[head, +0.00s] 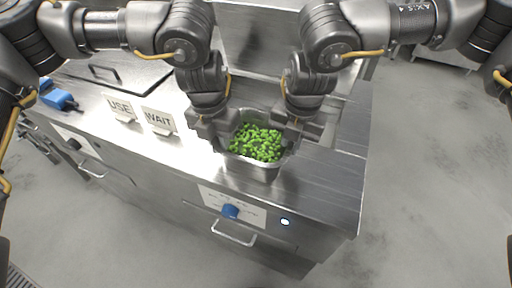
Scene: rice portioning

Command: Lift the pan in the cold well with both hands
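The metal pan (262,171) sits in the cold well in the steel counter and holds bright green pieces (258,144). My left gripper (218,142) is at the pan's left side, pointing down at the rim. My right gripper (294,142) is at the pan's right side, also pointing down at the rim. The fingertips of both grippers are partly hidden by the wrists and the pan edge, so I cannot tell whether they are closed on the rim. I cannot tell whether the pan is raised from the well.
Two signs, USE (122,108) and WAIT (159,120), stand on the counter left of the pan. A flat lid with a handle (104,73) lies farther left, with a blue object (60,99) near it. A blue knob (230,211) is on the front panel. The counter's right part (330,190) is clear.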

